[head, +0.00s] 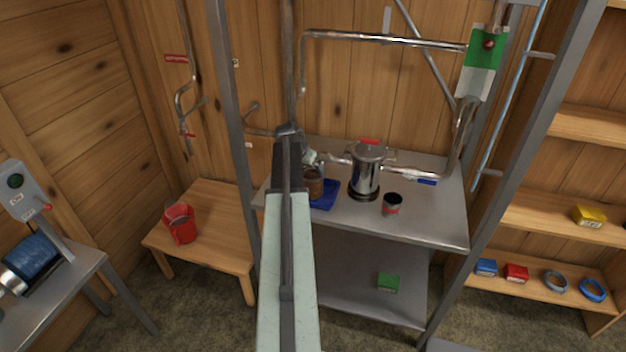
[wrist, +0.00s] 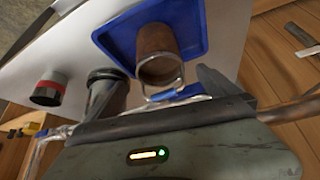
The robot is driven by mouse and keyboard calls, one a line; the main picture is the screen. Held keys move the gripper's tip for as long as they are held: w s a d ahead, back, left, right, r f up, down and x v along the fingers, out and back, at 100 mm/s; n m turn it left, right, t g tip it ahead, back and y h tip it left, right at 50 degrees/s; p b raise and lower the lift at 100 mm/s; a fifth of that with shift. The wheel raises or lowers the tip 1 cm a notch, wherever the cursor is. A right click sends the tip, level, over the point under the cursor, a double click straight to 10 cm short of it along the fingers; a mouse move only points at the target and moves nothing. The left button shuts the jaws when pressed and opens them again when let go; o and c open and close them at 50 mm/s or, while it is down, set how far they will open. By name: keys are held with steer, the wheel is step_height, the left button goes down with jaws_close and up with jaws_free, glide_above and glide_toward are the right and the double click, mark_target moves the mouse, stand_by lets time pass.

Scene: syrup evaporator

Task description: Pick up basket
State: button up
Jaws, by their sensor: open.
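The basket, which I take to be the brown cylinder (head: 314,184) with a wire handle, stands on a blue tray (head: 326,201) on the metal table. It also shows in the wrist view (wrist: 157,48), with its looped handle towards my gripper. My gripper (wrist: 160,92) is open, and the wire handle lies in front of the gap between its fingers. I cannot tell whether a finger touches it. In the head view my arm hides part of the basket and most of my gripper (head: 299,150).
A metal pot (head: 367,172) and a dark cup with a red band (head: 392,205) stand right of the basket. A pipe (head: 385,40) runs above the metal table (head: 425,218). A red bucket (head: 180,224) sits on a wooden bench at left. Upright posts flank the table.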

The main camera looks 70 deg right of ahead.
mark_target(311, 174)
steer(key=b+x, duration=0.6)
steer(key=x, duration=0.1)
steer(key=shift+d+f, duration=0.15)
steer(key=shift+f, duration=0.2)
steer(key=shift+r, duration=0.2)
steer(key=c, duration=1.6)
steer(key=shift+p, duration=0.3)
